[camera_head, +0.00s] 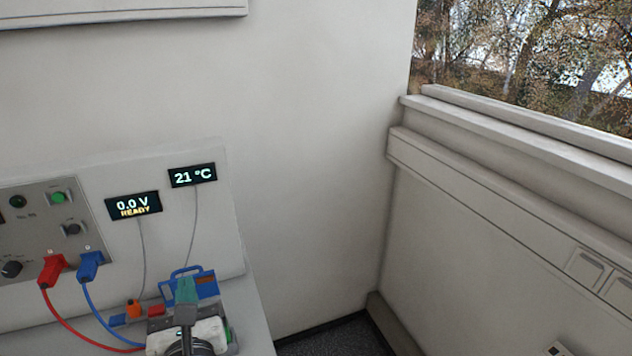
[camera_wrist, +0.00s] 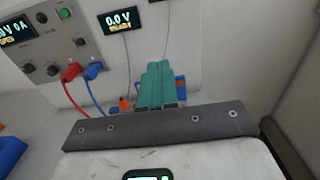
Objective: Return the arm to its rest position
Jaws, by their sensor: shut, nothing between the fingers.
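My gripper (camera_head: 186,288) is at the bottom of the head view, over the right end of the bench. Its teal fingers are together with nothing between them. In the wrist view the fingers (camera_wrist: 158,68) point up toward the panel wall, beyond the dark bar of my wrist. They partly hide a blue item (camera_head: 205,286) with a handle, which stands behind them. I cannot tell from these views whether the gripper touches it.
The control panel (camera_head: 36,225) has a red plug (camera_head: 52,270) and a blue plug (camera_head: 90,266) with cables running down. One display (camera_head: 133,205) reads 0.0 V READY, another (camera_head: 193,175) 21 °C. An orange item (camera_head: 133,308) is left of my gripper. Floor shows at right.

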